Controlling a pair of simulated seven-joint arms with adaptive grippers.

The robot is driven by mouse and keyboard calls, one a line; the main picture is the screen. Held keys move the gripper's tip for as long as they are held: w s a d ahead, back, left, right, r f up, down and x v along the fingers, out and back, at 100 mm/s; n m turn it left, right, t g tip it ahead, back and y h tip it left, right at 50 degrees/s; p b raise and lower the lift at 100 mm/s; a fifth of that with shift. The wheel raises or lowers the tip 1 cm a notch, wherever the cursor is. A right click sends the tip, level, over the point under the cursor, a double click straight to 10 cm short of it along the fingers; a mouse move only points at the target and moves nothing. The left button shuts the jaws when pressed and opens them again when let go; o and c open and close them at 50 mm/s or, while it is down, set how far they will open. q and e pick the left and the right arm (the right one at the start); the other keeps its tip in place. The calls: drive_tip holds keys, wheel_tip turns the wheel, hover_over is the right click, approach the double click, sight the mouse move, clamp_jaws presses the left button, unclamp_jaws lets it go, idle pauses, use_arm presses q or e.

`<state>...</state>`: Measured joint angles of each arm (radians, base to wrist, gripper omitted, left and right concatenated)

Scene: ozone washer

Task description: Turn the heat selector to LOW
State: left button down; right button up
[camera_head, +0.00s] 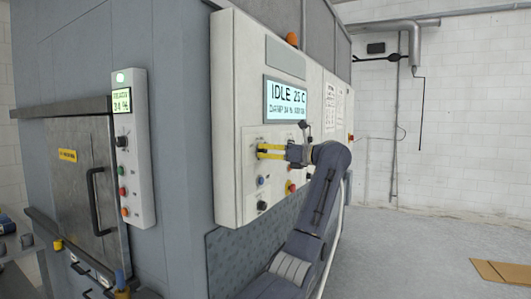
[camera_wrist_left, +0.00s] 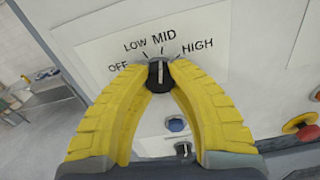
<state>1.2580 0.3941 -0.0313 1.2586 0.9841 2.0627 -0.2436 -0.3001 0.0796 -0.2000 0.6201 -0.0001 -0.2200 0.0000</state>
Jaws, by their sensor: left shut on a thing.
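The heat selector (camera_wrist_left: 159,77) is a black knob with a pale pointer line, on a white plate marked OFF, LOW, MID and HIGH. In the left wrist view its pointer line stands nearly upright, toward MID. My left gripper (camera_head: 261,151) has yellow fingers and reaches the control panel (camera_head: 228,110) below the display. In the left wrist view its fingertips are on both sides of the knob, shut on it. My right gripper is not in view.
The display (camera_head: 286,101) reads IDLE 25 C. Below the selector are a blue button (camera_wrist_left: 176,124) and another small knob (camera_wrist_left: 183,149). A red button on a yellow base (camera_wrist_left: 299,124) sits to the right. A narrow side panel (camera_head: 131,150) is at left. The floor at right is mostly clear.

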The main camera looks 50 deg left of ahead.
use_arm(q)
drive_tip(key=n, duration=0.4)
drive_tip(key=shift+f, duration=0.1)
drive_tip(key=shift+n, duration=1.9)
drive_tip(key=c, duration=1.1)
unclamp_jaws()
drive_tip(key=shift+o, duration=0.2)
drive_tip(key=v, duration=1.2)
drive_tip(key=shift+w, duration=0.1)
